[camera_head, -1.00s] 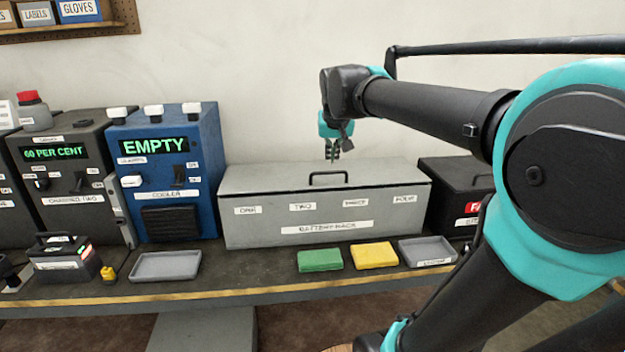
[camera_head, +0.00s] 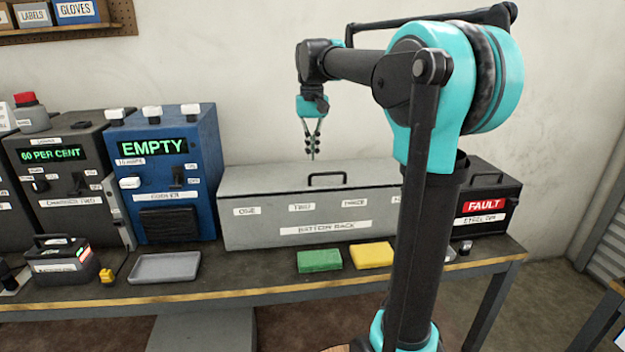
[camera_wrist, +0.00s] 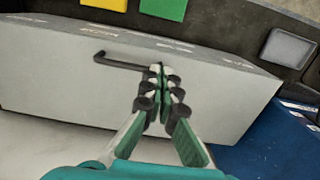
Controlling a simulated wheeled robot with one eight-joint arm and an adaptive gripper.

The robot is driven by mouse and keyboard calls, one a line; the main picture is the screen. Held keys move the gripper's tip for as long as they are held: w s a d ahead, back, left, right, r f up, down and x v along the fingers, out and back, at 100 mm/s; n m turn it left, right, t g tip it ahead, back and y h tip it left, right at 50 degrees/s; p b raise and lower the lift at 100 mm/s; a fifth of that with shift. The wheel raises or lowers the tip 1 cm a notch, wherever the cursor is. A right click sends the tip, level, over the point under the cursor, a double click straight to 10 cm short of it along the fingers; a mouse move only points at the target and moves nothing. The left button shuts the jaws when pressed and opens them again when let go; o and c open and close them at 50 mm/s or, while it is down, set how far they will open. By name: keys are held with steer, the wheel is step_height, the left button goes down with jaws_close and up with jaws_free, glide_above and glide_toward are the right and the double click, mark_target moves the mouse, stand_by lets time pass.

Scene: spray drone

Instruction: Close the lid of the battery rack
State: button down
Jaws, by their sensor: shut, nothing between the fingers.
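The battery rack (camera_head: 270,228) is a long grey box on the bench, with labels along its front. Its lid (camera_head: 260,180) lies flat on top, closed as far as I can see, with a dark bar handle (camera_head: 327,176). In the wrist view the lid (camera_wrist: 60,85) fills the middle, and the handle (camera_wrist: 112,60) is left of the fingertips. My gripper (camera_head: 312,155) points down above the lid near the handle, its fingers together and empty. It also shows in the wrist view (camera_wrist: 160,75). My arm hides the rack's right end in the head view.
The blue cooler (camera_head: 165,180) reading EMPTY stands left of the rack. A black box (camera_head: 485,215) marked FAULT is at the right. A green pad (camera_head: 320,260), a yellow pad (camera_head: 371,256) and a grey tray (camera_head: 165,267) lie in front. The wall is behind.

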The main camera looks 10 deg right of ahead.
mark_target(313, 189)
steer(key=f, duration=0.8)
steer(key=shift+s+f, duration=0.25)
steer(key=shift+f, duration=0.1)
